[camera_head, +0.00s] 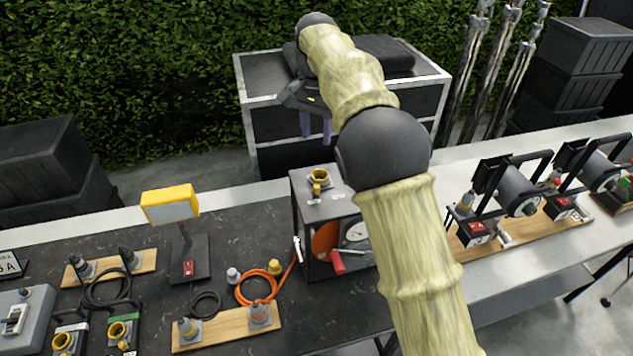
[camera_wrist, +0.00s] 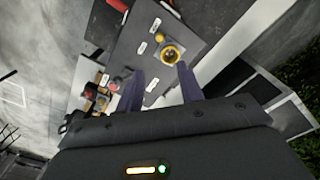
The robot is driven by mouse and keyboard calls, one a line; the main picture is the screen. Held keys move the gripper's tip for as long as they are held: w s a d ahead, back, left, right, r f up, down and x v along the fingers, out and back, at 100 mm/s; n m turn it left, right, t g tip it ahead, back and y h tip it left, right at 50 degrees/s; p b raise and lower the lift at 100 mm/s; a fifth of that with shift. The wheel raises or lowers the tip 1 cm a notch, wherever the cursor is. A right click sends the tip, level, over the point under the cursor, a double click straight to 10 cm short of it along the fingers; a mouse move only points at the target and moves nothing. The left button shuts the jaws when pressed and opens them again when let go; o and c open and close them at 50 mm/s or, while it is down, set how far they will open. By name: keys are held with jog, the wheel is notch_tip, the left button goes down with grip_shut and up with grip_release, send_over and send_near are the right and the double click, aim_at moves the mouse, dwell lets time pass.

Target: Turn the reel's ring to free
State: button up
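The cable reel is a dark boxy frame (camera_head: 320,209) with an orange cable drum (camera_head: 325,240) inside and a red handle (camera_head: 337,262) at its front. A yellow ring (camera_head: 319,177) sits on its top plate, with a small tab toward the front. In the wrist view the ring (camera_wrist: 172,54) lies just beyond the fingertips, with small white labels (camera_wrist: 141,48) on the plate beside it. My gripper (camera_head: 315,124) hangs above and behind the reel with purple fingers pointing down. In the wrist view my gripper (camera_wrist: 160,80) is open and empty, apart from the ring.
A work lamp (camera_head: 171,205) and an orange cable coil (camera_head: 260,288) are left of the reel on the dark table. More drums (camera_head: 515,188) stand at the right. A black case with silver edges (camera_head: 270,115) stands behind the table.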

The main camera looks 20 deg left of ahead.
aim_at(317, 185)
notch_tip(317, 185, down, 16)
jog(key=p, duration=0.4)
jog(key=shift+f, duration=0.1)
jog(key=shift+c, duration=0.3)
grip_shut()
